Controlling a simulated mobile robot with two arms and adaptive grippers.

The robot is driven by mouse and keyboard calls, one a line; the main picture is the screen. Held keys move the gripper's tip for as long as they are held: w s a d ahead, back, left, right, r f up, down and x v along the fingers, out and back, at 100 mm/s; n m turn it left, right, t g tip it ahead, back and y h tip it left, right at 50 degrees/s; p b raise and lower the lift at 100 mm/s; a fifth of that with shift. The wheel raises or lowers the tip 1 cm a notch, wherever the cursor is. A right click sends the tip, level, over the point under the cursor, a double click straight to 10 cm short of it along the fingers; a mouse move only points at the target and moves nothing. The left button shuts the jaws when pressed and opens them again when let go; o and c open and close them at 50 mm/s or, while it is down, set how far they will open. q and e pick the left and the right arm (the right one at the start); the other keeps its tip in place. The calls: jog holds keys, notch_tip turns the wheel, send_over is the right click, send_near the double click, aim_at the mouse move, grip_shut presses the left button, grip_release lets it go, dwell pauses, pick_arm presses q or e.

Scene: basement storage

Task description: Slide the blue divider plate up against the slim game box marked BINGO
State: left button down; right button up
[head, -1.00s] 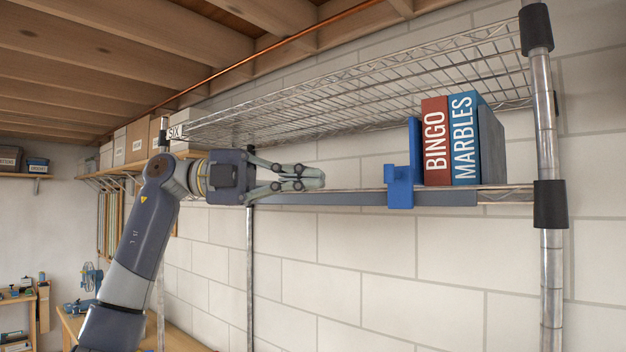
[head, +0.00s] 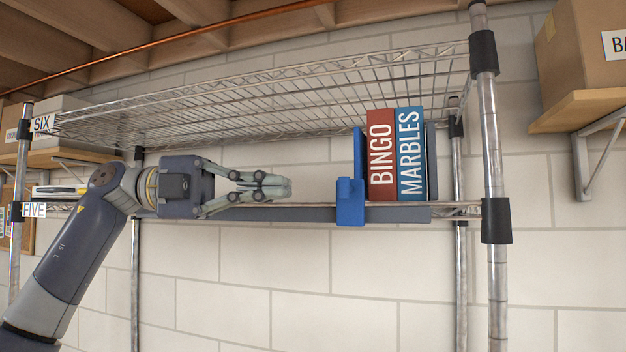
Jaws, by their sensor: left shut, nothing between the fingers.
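The blue divider plate (head: 350,205) stands upright on the wire shelf, its blue block at the front edge. The slim red game box marked BINGO (head: 381,160) stands just right of it. I see no clear gap between plate and box, but I cannot tell whether they touch. The blue MARBLES box (head: 411,150) stands right beside BINGO. My left gripper (head: 287,188) is shut and empty, pointing right at shelf height, left of the divider with a clear space between them. My right gripper is not in view.
The shelf front rail (head: 300,205) runs below the gripper, and an upper wire shelf (head: 270,105) hangs above. A metal post (head: 488,130) stands at the right. A cardboard box (head: 580,60) sits on a wooden wall shelf (head: 575,108). The shelf around the gripper looks clear.

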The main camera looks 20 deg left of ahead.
pick_arm(q)
jog(key=d+p, duration=0.1)
jog(key=d, duration=0.5)
jog(key=shift+w+p, duration=0.4)
jog(key=shift+w, duration=0.05)
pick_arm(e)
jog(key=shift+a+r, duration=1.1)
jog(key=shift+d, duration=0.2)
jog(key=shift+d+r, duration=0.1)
pick_arm(q)
jog(key=shift+d+p, duration=0.3)
jog(key=shift+d, duration=0.4)
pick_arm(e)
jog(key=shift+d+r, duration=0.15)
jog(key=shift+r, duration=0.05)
pick_arm(q)
jog(key=shift+w+a, duration=0.1)
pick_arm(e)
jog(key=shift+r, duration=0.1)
